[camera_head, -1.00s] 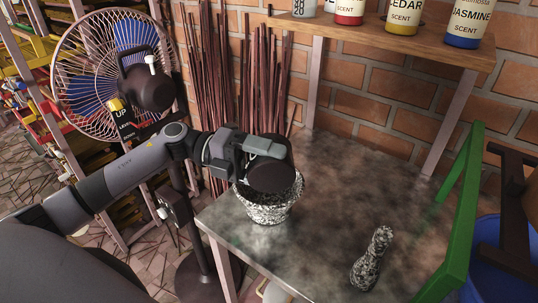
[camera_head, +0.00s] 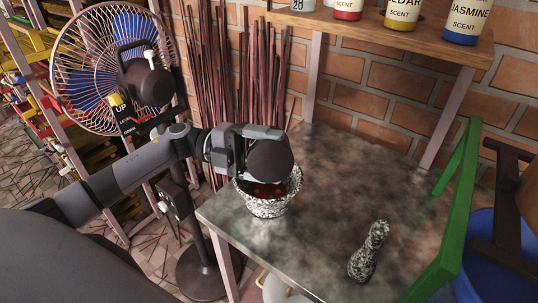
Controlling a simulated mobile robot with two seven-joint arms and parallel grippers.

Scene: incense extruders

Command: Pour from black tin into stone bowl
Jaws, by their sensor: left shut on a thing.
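The stone bowl (camera_head: 266,208), speckled black and white, stands near the left edge of the metal table. The black tin (camera_head: 270,161) is tilted above the bowl, its dark round end facing me. Its opening is hidden from me. My left gripper (camera_head: 266,134) is shut on the tin from above and behind. Dark red material (camera_head: 268,189) shows inside the bowl, below the tin. My right gripper is not in view.
Scent bottles (camera_head: 467,22) sit on a wooden shelf above. Incense sticks (camera_head: 225,90) lean behind. A fan (camera_head: 105,65) stands left and a green frame (camera_head: 455,205) right. The table's middle is clear.

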